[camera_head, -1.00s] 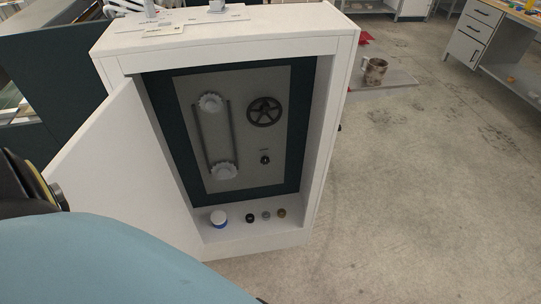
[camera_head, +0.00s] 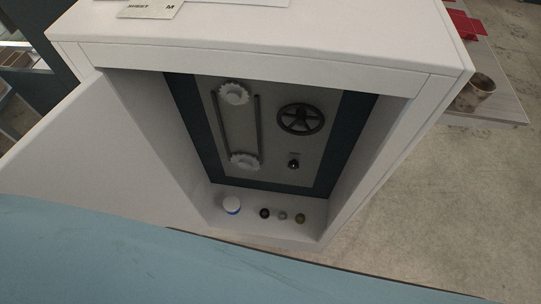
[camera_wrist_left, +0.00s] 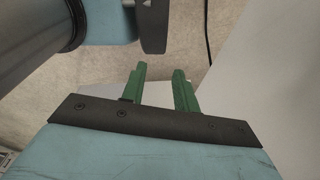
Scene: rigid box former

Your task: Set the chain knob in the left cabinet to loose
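The white cabinet (camera_head: 250,55) stands in front of me with its door (camera_head: 105,150) swung open to the left. Inside, a grey panel carries a small black knob (camera_head: 293,164) below a black handwheel (camera_head: 301,119). A chain runs between an upper sprocket (camera_head: 234,94) and a lower sprocket (camera_head: 244,161) to the left of the knob. The knob's setting is too small to read. My left gripper (camera_wrist_left: 160,82) shows in the left wrist view with its two green fingers apart and nothing between them. Neither gripper shows in the head view.
My blue body covers the bottom of the head view.

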